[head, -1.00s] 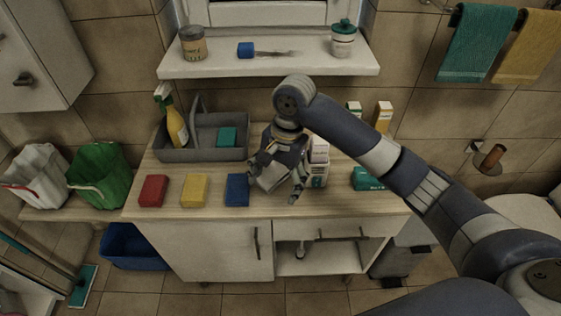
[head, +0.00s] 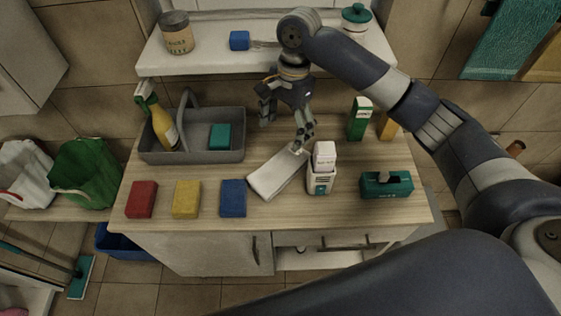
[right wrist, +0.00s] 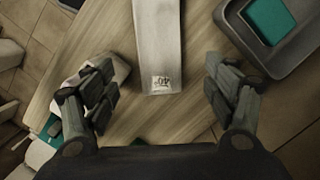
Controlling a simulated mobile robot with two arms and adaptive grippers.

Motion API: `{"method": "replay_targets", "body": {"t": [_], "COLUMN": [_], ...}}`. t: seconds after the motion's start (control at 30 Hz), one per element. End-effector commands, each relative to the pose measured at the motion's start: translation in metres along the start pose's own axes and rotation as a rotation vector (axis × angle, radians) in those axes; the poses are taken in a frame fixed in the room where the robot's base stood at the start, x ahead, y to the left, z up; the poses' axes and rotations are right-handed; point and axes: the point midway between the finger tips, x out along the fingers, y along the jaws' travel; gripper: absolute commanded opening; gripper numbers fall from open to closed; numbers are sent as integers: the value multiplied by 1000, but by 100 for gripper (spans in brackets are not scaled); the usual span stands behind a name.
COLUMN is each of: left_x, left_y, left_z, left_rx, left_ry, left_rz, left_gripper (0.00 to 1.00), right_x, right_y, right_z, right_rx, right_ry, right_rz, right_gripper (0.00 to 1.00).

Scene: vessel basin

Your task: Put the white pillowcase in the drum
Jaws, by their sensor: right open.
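The white pillowcase (head: 277,175) lies folded in a flat strip on the wooden worktop, right of the blue block. In the right wrist view the pillowcase (right wrist: 158,45) runs up from a printed tag at its near end, between the spread fingers. My right gripper (head: 287,133) is open and empty, over the far end of the pillowcase; the gap between them is hard to judge. In the right wrist view the gripper (right wrist: 162,90) has one finger on each side. My left gripper is not in view. I see no drum.
A white carton (head: 320,178) stands close right of the pillowcase, with a teal box (head: 386,186) further right. A grey caddy (head: 196,154) stands at the back left. Red, yellow and blue blocks (head: 232,198) line the front. A shelf (head: 215,62) hangs behind.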

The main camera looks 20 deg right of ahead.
Motion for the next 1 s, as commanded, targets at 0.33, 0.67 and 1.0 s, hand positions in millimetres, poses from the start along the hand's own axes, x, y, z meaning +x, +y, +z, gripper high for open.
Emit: {"method": "replay_targets", "body": {"t": [0.33, 0.67, 1.0], "left_x": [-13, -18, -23], "left_y": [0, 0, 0], "left_z": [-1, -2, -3], "left_rx": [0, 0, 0], "left_ry": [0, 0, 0], "left_rz": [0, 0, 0], "left_gripper": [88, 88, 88], "right_x": [70, 99, 136], "right_y": [1, 1, 1], "right_z": [-9, -9, -9], "right_rx": [1, -1, -2], "right_ry": [-1, 0, 1], "right_rz": [3, 3, 1], "right_gripper": [78, 78, 78]}}
